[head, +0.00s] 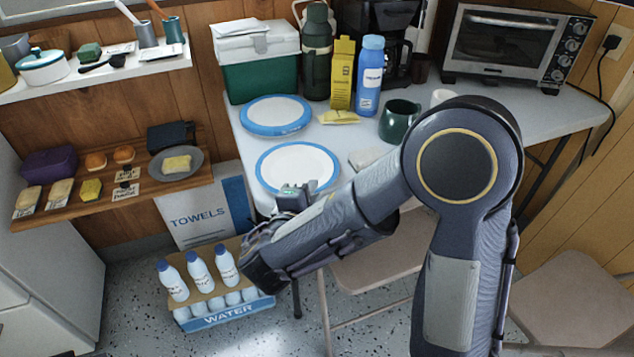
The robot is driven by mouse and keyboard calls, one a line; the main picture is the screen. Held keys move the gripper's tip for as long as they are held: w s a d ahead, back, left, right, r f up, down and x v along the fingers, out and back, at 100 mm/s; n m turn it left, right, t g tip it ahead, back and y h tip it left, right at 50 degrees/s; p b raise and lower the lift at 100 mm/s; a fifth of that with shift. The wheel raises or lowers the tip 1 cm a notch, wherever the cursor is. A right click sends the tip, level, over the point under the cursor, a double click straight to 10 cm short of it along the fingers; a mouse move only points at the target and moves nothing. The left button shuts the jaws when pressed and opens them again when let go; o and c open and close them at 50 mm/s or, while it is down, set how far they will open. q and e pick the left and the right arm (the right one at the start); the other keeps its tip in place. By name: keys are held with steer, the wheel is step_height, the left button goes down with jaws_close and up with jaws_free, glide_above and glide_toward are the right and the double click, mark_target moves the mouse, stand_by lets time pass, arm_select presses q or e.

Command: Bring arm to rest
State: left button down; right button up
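My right arm (350,220) comes in from the lower right, bends at a large round elbow joint, and reaches left in front of the table. Its far end, with my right gripper (264,262), is in front of the table's front edge, above the floor and near the water bottle pack. The fingers cannot be made out, and I see nothing clearly held. A small grey-green piece (293,197) shows just above the forearm at the near plate; I cannot tell whether it belongs to the gripper. My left arm and gripper are out of view.
The table (240,150) holds blue-rimmed plates (276,115), a green mug (398,120), bottles, a cooler (258,65) and a toaster oven (515,45). Wall shelves (150,195) are at left. A water pack (222,307) and folding chairs (385,262) stand below.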

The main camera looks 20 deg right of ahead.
steer(key=s+d+f+m+g+y, duration=0.1)
steer(key=s+d+f+m+g, duration=0.1)
steer(key=s+d+m+g, duration=0.65)
steer(key=s+f+m+g+y, duration=0.2)
steer(key=s+m+y, duration=0.2)
steer(key=s+y, duration=0.75)
steer(key=s+a+r+m+t+p, duration=0.1)
steer(key=r+t+p, duration=0.1)
steer(key=r+p, duration=0.9)
steer(key=s+a+r+m+t+p, duration=0.1)
steer(key=s+a+r+p, duration=0.1)
steer(key=r+p, duration=1)
step_height(320, 180, up, 3)
steer(key=shift+a+r+m+t, duration=0.2)
steer(key=shift+a+m+t, duration=0.05)
steer(key=shift+m+t, duration=0.1)
steer(key=shift+s, duration=0.1)
